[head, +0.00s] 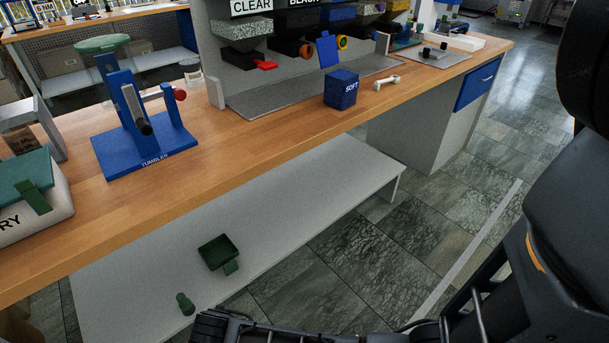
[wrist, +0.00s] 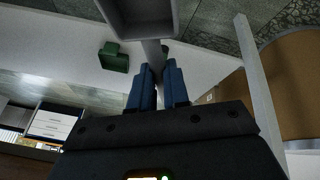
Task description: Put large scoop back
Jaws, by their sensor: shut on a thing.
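My gripper (wrist: 158,67) shows in the wrist view with its two blue fingers shut on the handle of a grey scoop (wrist: 148,12). The scoop's square bowl points away from the gripper and is cut off by the top edge. In the head view my dark arm runs along the bottom right, and the fingers and the held scoop cannot be made out. A green scoop-like piece with a short handle (head: 218,251) lies on the low pale shelf; it also shows in the wrist view (wrist: 114,57), apart from the gripper.
The pale shelf (head: 300,190) lies under the wooden worktop (head: 240,140). A small green piece (head: 185,304) is near its front edge. On the worktop stand a blue tumbler stand (head: 150,140), a blue SOFT box (head: 341,90), a small whitish scoop-like piece (head: 386,82) and dispensers (head: 290,47).

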